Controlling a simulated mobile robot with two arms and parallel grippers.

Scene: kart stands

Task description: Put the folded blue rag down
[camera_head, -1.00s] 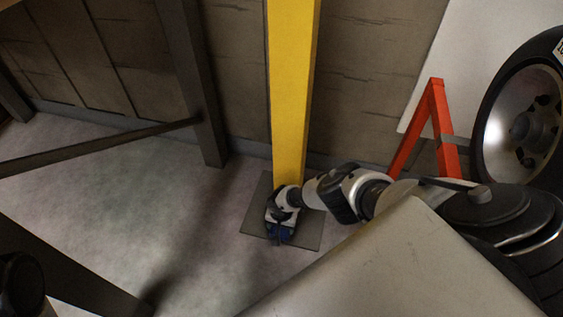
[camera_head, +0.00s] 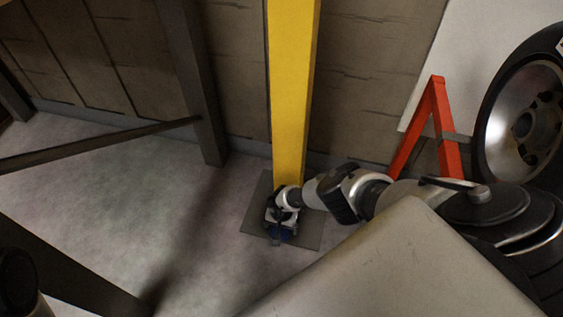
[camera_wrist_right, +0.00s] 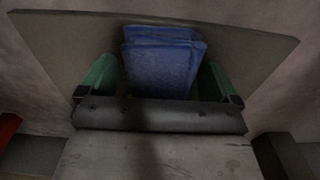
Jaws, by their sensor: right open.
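The folded blue rag (camera_wrist_right: 162,62) shows in the right wrist view between the two green fingers of my right gripper (camera_wrist_right: 157,78). The fingers stand apart, with a gap on each side of the rag. The rag appears to lie on a flat grey plate (camera_wrist_right: 60,50). In the head view my right gripper (camera_head: 281,222) points down at this plate (camera_head: 310,236), at the foot of the yellow post. A bit of the blue rag (camera_head: 285,235) shows under it; the rest is hidden by the gripper. I do not see my left gripper.
The yellow post (camera_head: 291,90) rises right behind my right gripper. A red-orange stand (camera_head: 438,120) and a wheel (camera_head: 527,125) are at the right. A dark post (camera_head: 190,80) and slanting bar (camera_head: 100,147) are at the left. The floor (camera_head: 110,205) left of the plate is clear.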

